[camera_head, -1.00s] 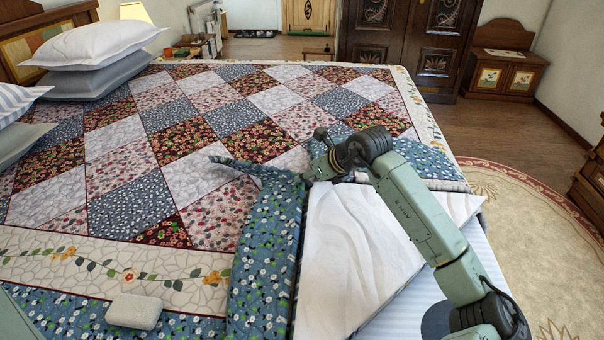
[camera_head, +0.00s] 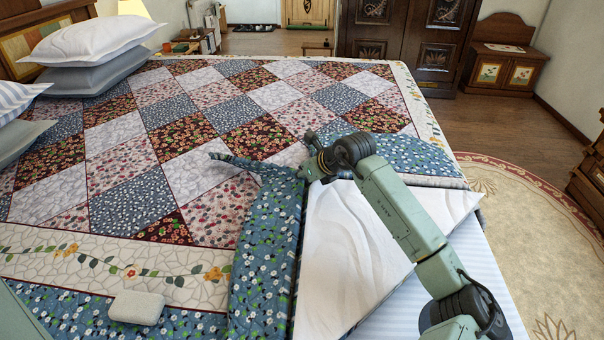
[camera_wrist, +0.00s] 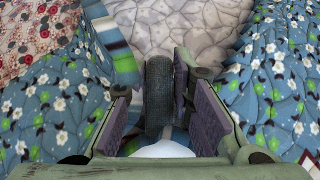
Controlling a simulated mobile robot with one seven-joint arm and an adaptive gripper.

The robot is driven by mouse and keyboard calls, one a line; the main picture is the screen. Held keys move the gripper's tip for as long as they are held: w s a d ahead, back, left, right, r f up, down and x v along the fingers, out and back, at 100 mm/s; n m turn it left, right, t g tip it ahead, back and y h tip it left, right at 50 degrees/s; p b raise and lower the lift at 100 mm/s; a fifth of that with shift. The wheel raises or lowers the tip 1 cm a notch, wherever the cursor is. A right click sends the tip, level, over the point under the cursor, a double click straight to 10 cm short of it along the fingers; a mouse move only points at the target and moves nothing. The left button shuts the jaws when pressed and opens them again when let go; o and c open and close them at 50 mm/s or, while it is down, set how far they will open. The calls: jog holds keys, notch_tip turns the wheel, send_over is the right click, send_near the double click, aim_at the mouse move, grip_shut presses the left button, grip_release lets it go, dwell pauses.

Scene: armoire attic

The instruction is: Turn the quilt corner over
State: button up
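The patchwork quilt (camera_head: 215,115) covers the bed, with a blue floral border (camera_head: 268,250). Its near right part is folded back, and a white area (camera_head: 355,245) shows beside the fold. A narrow blue flap (camera_head: 232,160) of the quilt points left from the top of the fold. My gripper (camera_head: 306,172) is low over the quilt at the top of the fold, just right of this flap. In the wrist view its two fingers (camera_wrist: 158,105) stand apart. A dark grey rounded thing (camera_wrist: 159,88) shows between them; I cannot tell what it is. Blue floral cloth (camera_wrist: 50,100) lies on both sides.
A small pale block (camera_head: 136,307) lies on the quilt's near border. Pillows (camera_head: 95,50) are stacked at the left. A striped sheet (camera_head: 455,265) shows at the bed's right edge. The floor and round rug (camera_head: 545,225) to the right are clear.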

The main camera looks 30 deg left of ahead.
grip_shut()
jog(key=shift+r, duration=0.15)
dwell(0.4)
